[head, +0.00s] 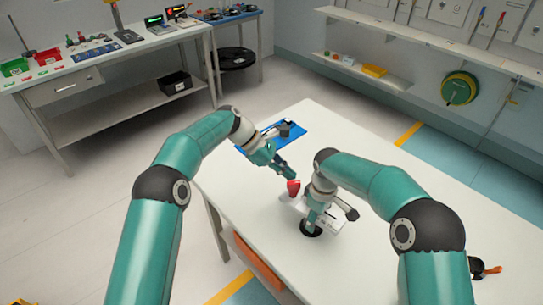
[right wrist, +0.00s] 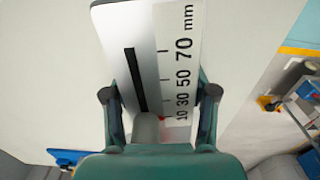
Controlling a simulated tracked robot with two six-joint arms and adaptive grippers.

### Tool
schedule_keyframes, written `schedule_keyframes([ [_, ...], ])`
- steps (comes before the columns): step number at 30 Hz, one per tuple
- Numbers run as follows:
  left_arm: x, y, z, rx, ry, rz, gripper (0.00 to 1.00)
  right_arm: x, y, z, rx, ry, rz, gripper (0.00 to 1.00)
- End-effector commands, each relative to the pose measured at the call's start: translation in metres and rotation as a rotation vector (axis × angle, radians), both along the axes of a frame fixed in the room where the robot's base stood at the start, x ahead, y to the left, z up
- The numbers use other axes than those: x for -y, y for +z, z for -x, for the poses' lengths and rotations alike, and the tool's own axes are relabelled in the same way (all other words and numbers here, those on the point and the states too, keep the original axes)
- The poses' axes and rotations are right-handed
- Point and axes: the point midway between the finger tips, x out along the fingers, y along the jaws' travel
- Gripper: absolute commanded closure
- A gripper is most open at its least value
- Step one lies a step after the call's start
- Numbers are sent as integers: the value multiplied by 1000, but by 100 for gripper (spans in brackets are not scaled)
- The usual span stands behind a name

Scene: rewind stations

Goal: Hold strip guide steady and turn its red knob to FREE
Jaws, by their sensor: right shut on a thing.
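The strip guide (right wrist: 150,50) is a pale plate with a dark slot and a millimetre scale in the right wrist view. It also shows in the head view as a white piece on the table (head: 330,226), partly hidden by my right gripper (head: 312,217). My right gripper (right wrist: 160,120) is shut on the strip guide, one finger on each side. The red knob (head: 293,187) is at the guide's upper left. My left gripper (head: 287,172) is just above the knob, pointing down at it. Whether its fingers are apart or touch the knob is too small to tell.
A blue mat (head: 288,140) with a dark item lies behind my left gripper. A black and orange tool (head: 484,268) lies at the table's right. The white table (head: 390,180) is otherwise mostly clear. A workbench (head: 120,62) stands at the back left.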

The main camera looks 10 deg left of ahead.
Motion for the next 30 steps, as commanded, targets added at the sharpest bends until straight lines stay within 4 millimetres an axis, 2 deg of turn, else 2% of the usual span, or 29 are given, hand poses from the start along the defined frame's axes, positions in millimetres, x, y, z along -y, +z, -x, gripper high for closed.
schedule_keyframes([
  [12, -59, 59, -3, 8, 8, 2, 100, -1, 1, 1, -1, 3, 1, 94],
  [18, -69, 70, -3, 7, 7, 3, 100, -1, 1, 1, -1, 3, 1, 94],
  [29, -72, 73, -3, 6, 7, 3, 100, -1, 1, 1, 0, 3, 0, 94],
  [30, -72, 73, -3, 6, 7, 3, 100, -1, 1, 1, 0, 3, 0, 40],
])
